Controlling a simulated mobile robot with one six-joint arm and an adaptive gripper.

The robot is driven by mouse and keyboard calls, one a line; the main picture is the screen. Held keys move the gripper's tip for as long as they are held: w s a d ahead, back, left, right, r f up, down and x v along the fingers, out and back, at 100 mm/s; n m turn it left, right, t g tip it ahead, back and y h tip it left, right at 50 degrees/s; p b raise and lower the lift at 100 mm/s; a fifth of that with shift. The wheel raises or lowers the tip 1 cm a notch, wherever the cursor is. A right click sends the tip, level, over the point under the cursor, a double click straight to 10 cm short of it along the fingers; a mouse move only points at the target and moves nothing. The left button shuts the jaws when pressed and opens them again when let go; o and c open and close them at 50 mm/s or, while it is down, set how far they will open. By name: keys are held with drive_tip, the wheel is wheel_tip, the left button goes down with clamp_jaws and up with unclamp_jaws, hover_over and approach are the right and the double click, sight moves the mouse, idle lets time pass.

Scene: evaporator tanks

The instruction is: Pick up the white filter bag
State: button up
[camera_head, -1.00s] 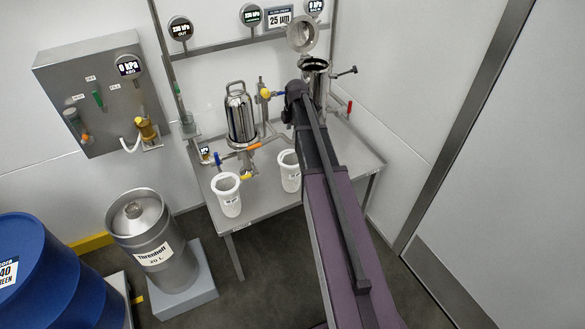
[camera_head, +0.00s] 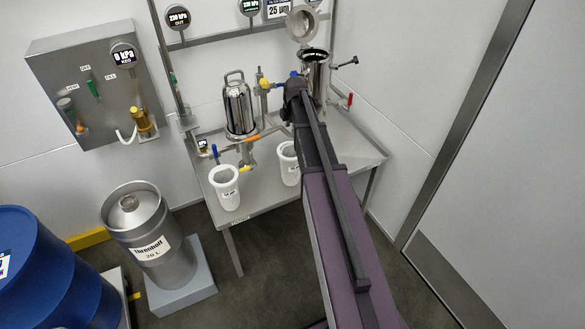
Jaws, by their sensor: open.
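Two white, open-topped, bag-like cups stand on the steel table. The right white filter bag (camera_head: 287,165) is partly covered by my arm. Which of the two the task means, I cannot tell. My arm reaches up across the table and ends in front of the open filter housing (camera_head: 316,72). My gripper is hidden behind the arm.
The steel table (camera_head: 262,201) carries a closed steel filter housing (camera_head: 239,108) with pipes and coloured valve handles. The open housing's lid (camera_head: 302,24) is raised. A keg (camera_head: 149,228) and blue drum (camera_head: 45,277) stand at left. The table's right front is bare.

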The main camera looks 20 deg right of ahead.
sight(291, 163)
drive_tip(key=shift+w+f+b, duration=0.25)
drive_tip(key=shift+f+b, duration=0.85)
drive_tip(key=shift+f, duration=0.15)
drive_tip(key=shift+w+f+b, duration=0.25)
drive_tip(key=shift+f+b, duration=0.8)
drive_tip(key=shift+f, duration=0.15)
drive_tip(key=shift+w+f+b, duration=0.25)
drive_tip(key=shift+f+b, duration=1.05)
drive_tip(key=shift+w+f+b, duration=0.2)
drive_tip(key=shift+f+b, duration=1.05)
clamp_jaws()
